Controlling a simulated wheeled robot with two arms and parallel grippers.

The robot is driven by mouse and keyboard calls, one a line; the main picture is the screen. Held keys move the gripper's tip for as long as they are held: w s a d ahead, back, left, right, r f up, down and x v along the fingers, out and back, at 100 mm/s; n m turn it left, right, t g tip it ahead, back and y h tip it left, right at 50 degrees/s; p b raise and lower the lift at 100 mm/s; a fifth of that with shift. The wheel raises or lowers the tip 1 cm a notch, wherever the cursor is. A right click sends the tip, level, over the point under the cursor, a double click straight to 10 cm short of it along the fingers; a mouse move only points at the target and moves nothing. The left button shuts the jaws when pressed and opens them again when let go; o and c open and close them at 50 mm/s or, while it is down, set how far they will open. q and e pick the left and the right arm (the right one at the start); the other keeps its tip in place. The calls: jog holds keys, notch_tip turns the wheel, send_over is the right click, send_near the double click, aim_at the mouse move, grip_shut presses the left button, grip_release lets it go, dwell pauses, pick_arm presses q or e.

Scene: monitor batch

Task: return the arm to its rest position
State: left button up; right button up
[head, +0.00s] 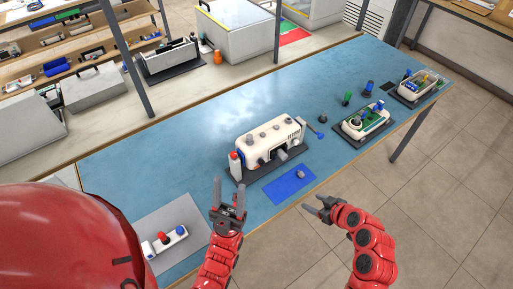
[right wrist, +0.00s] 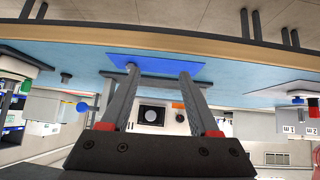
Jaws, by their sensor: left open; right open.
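My left gripper (head: 229,198) is open and empty above the near edge of the blue table, left of the blue mat. My right gripper (head: 313,206) is open and empty, beyond the near table edge and right of the blue mat. In the right wrist view its two fingers (right wrist: 155,88) stand apart with nothing between them. My right arm is bent at the lower right of the head view.
The blue table (head: 190,145) holds a white machine (head: 268,139) on a dark base, a blue mat (head: 278,190) with a small grey part, and two open devices (head: 365,122) at the right. A grey mat (head: 185,215) bears a white piece with red and blue knobs. Open floor (head: 440,190) lies right.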

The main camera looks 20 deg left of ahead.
jog(key=shift+w+d+f, duration=0.1)
jog(key=shift+d+f, duration=0.1)
jog(key=shift+f, duration=0.05)
